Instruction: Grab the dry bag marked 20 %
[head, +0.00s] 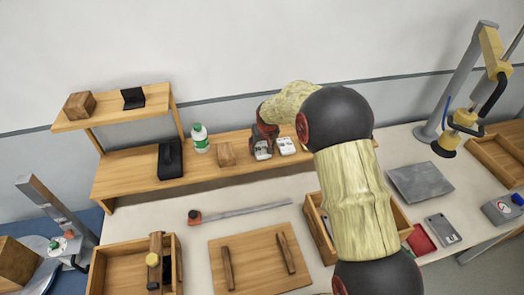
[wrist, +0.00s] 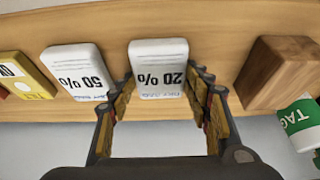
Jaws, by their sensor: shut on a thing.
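The white dry bag marked 20 % (wrist: 160,72) stands on the wooden shelf, between the two fingers of my gripper (wrist: 162,90) in the wrist view. My gripper is shut on it, one finger along each side. In the head view the bag (head: 263,152) shows in front of my gripper (head: 262,141), which partly hides it. The white dry bag marked 50 % (wrist: 77,70) stands beside it, outside the fingers; it also shows in the head view (head: 286,147).
A wooden block (head: 226,153) and a green-labelled bottle (head: 200,138) stand left of the bag on the shelf (head: 140,167). A black item (head: 170,160) is further left. In the wrist view a yellow item (wrist: 32,78) is beyond the 50 % bag.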

